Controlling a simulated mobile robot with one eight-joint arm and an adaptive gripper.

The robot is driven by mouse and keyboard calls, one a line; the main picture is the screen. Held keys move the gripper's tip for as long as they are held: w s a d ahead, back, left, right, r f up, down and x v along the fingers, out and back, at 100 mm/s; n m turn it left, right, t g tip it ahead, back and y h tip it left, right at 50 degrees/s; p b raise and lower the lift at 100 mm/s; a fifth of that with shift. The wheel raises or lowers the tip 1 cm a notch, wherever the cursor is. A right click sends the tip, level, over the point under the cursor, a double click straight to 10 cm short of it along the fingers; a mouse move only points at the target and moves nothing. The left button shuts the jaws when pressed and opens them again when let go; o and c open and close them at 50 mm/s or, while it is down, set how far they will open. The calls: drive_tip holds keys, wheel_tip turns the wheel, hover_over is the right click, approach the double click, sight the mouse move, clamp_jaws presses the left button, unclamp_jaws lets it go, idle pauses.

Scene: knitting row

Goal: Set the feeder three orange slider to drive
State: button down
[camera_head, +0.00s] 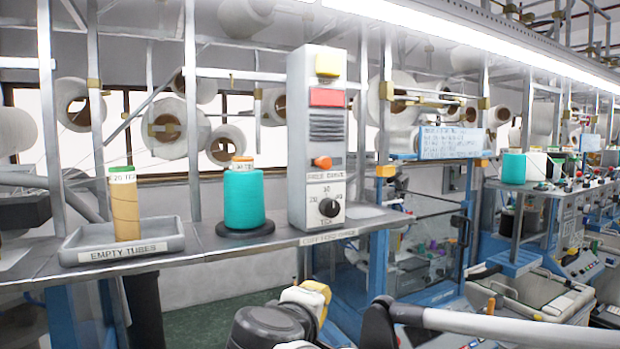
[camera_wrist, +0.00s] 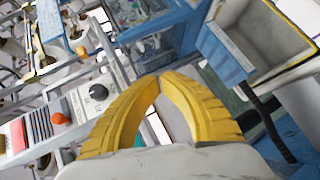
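A grey upright control box (camera_head: 318,140) stands on the shelf in the head view. It carries an orange knob (camera_head: 322,162), a red block, a yellow block and a black dial (camera_head: 329,207). The orange knob also shows in the wrist view (camera_wrist: 60,119), left of my fingers, beside the black dial. I cannot read which feeder it belongs to, nor its drive marking. My gripper (camera_wrist: 161,78) shows two yellow curved fingers whose tips meet, with nothing between them. It is apart from the orange knob.
A tray marked empty tubes (camera_head: 122,241) holds a brown tube at the left. A teal yarn cone (camera_head: 240,200) stands between it and the box. Blue machine frames (camera_head: 378,270) stand at the right. White cones hang behind on metal posts.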

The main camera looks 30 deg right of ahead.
drive_tip(key=w+a+r+n+t+h+p, duration=0.1)
drive_tip(key=w+a+r+n+t+p, duration=0.1)
drive_tip(key=r, duration=0.9)
drive_tip(key=w+a+r+n+t+h+p, duration=0.1)
drive_tip(key=w+a+r+t+p, duration=0.1)
drive_tip(key=r, duration=0.8)
drive_tip(key=w+a+p, duration=0.1)
drive_tip(key=p, duration=0.1)
drive_tip(key=shift+a+r+n+t+h+p, duration=0.3)
drive_tip(key=shift+a+r+n+h+p, duration=0.05)
drive_tip(key=shift+r+n+h, duration=0.05)
drive_tip(key=shift+w+d, duration=0.1)
drive_tip(key=shift+w, duration=0.05)
drive_tip(key=p, duration=0.1)
approach(316, 159)
drive_tip(key=w+a, duration=0.1)
drive_tip(key=w, duration=0.2)
drive_tip(key=d, duration=0.1)
drive_tip(key=d+p, duration=0.1)
drive_tip(key=d, duration=0.1)
drive_tip(key=shift+w+r, duration=0.25)
drive_tip(key=shift+w, duration=0.15)
drive_tip(key=shift+s+d, duration=0.1)
drive_tip(key=shift+d, duration=0.35)
drive_tip(key=shift+w, duration=0.2)
drive_tip(key=shift+s, duration=0.1)
